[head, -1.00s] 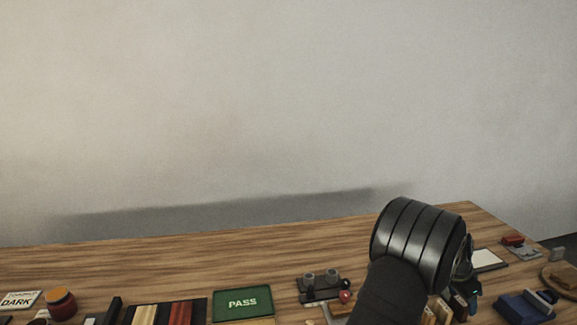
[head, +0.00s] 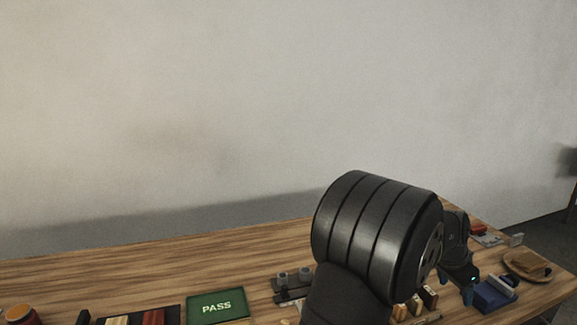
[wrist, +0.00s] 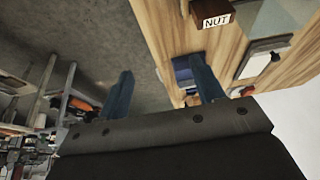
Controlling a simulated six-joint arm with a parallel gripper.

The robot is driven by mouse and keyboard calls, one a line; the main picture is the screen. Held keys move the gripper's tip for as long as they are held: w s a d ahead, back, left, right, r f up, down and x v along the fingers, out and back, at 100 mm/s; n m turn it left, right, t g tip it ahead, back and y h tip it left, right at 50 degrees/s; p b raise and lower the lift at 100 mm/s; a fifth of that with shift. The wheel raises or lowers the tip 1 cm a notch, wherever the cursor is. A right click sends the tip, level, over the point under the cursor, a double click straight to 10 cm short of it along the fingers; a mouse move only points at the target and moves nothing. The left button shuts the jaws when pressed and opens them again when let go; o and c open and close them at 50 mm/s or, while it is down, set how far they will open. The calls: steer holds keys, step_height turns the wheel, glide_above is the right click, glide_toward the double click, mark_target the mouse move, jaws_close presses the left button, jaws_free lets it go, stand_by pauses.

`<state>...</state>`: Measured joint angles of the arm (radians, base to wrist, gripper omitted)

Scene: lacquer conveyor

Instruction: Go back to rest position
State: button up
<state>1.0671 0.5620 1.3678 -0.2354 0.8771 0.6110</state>
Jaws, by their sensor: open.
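My gripper (wrist: 163,82) shows in the wrist view as two blue fingers spread wide apart. It is open and I see nothing held between them. In the head view the gripper (head: 468,290) is small and partly hidden behind my own dark arm, over the right part of the wooden table (head: 150,262). It is close to a blue box-like item (head: 495,294) in the picture; I cannot tell the gap between them.
A green PASS sign (head: 217,307) lies left of my arm. A round wooden tray (head: 555,270) stands at the right. In the wrist view a block labelled NUT (wrist: 214,22) is on the table, and cluttered shelving (wrist: 30,125) is at the left. The table's back left is bare.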

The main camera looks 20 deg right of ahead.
steer(key=w+a, duration=0.3)
steer(key=a, duration=0.4)
steer(key=w+a, duration=0.3)
steer(key=a, duration=0.4)
steer(key=shift+n, duration=0.3)
steer(key=shift+w+a+f, duration=0.55)
steer(key=shift+w+f, duration=1.1)
steer(key=shift+w, duration=0.2)
steer(key=shift+w+a+f, duration=0.55)
steer(key=shift+w+f, duration=1.15)
steer(key=shift+w, duration=0.1)
steer(key=shift+w+a+f, duration=0.55)
steer(key=shift+w+f, duration=1.1)
steer(key=shift+w, duration=0.2)
